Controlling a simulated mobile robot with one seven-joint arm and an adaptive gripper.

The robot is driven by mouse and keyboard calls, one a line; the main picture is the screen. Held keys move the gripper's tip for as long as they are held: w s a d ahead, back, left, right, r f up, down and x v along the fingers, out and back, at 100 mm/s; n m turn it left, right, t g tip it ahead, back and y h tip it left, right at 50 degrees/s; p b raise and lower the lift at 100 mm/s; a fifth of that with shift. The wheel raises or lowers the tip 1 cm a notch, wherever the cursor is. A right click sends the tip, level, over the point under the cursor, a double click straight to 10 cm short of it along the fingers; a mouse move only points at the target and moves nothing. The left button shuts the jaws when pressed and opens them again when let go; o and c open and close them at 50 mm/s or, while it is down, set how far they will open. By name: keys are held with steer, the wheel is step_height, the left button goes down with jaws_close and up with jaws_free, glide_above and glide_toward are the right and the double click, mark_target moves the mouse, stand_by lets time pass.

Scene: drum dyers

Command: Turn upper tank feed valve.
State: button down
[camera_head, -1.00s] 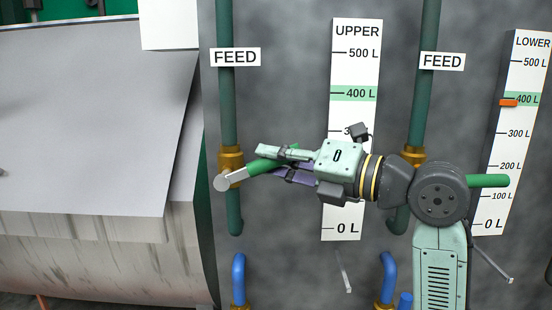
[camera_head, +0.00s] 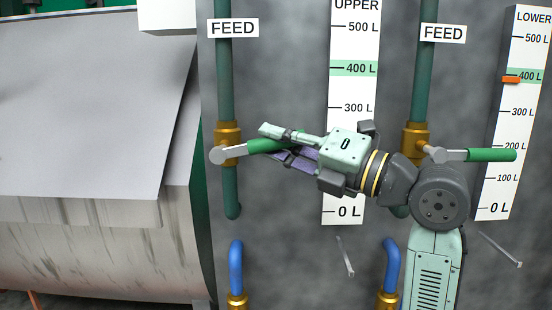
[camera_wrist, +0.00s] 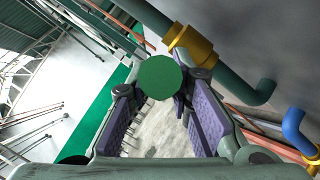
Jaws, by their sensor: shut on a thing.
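The upper tank feed valve is the brass body (camera_head: 228,140) on the left green feed pipe, beside the UPPER gauge (camera_head: 352,85). Its grey lever (camera_head: 225,154) carries a green handle (camera_head: 262,146) pointing right, nearly level, tilted slightly up. My gripper (camera_head: 275,143) is shut on this handle, with one finger above and one below. In the wrist view the round green handle end (camera_wrist: 160,77) shows between the purple finger pads of my gripper (camera_wrist: 162,95). No level marker shows on the visible part of the UPPER gauge; my arm hides part of it.
A second feed valve (camera_head: 415,140) with a level green handle (camera_head: 490,155) stands right, close to my arm. The LOWER gauge (camera_head: 500,130) has an orange marker (camera_head: 511,80) just below 400 L. Blue pipes (camera_head: 236,265) rise below. A large drum machine (camera_head: 90,120) fills the left.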

step_height(320, 180, down, 2)
steer(key=m+t+y+b, duration=0.1)
steer(key=b, duration=0.3)
steer(key=shift+d+f+m+t+y+b, duration=0.15)
steer(key=shift+m+t+y+b, duration=0.25)
steer(key=shift+b, duration=0.55)
steer(key=c, duration=1.4)
jaws_free()
steer(key=shift+c, duration=0.2)
steer(key=v, duration=1.2)
steer(key=shift+s, duration=0.1)
